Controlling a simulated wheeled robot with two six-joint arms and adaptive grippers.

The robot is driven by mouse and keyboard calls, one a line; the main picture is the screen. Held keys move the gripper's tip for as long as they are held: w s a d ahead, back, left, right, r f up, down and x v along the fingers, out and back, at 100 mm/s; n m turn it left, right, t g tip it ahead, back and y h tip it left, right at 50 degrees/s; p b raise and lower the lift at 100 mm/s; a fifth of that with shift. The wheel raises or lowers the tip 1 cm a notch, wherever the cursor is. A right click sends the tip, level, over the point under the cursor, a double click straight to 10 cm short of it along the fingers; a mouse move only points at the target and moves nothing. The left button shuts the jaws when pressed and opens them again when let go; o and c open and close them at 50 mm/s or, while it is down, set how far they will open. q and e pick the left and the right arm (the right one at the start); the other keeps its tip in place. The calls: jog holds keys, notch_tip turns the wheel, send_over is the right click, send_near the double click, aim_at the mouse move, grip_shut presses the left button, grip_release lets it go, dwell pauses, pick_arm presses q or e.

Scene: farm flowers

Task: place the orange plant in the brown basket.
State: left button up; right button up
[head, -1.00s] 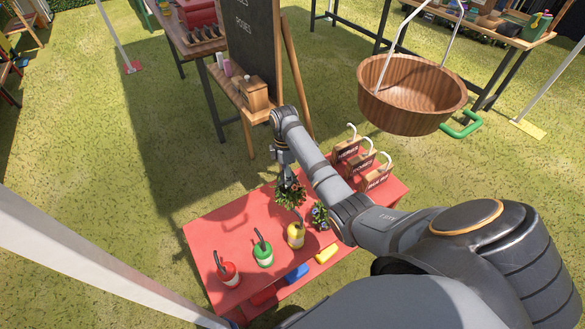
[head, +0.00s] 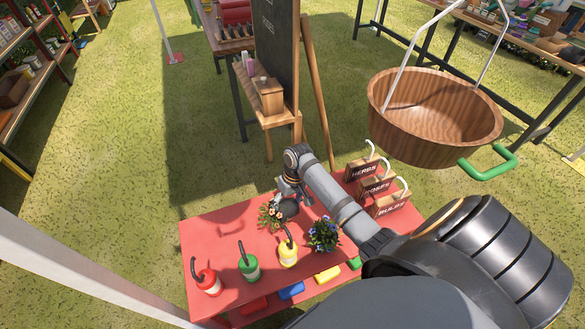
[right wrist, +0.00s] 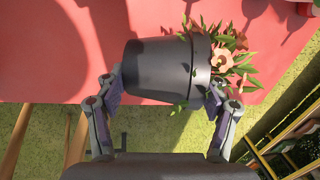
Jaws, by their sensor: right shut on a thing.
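The orange plant (head: 269,214) has orange blooms and green leaves in a dark grey pot (right wrist: 155,72). My right gripper (head: 286,196) is shut on this pot, with one finger at each side in the right wrist view (right wrist: 163,84). The pot is tipped on its side, the blooms (right wrist: 230,62) pointing right in that view. The plant is over the red table; I cannot tell its exact height. The brown basket (head: 430,125) is a round wooden tub with a tall pale handle, at the upper right of the head view. My left gripper is not in view.
The red table (head: 205,240) holds a blue-flowered plant (head: 323,234), red, green and yellow bottles (head: 249,268), and wooden sign boxes (head: 377,184). A chalkboard easel (head: 278,60) stands behind. A green handle (head: 489,165) juts below the basket.

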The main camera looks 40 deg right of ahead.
aim_at(288, 212)
jog(key=shift+f, duration=0.75)
notch_tip(288, 212, down, 3)
jog(key=shift+f+b, duration=0.1)
jog(key=shift+b, duration=0.3)
jog(key=shift+f, duration=0.25)
jog(key=shift+f, duration=0.1)
jog(key=o, duration=1.6)
jog(key=shift+o, duration=0.2)
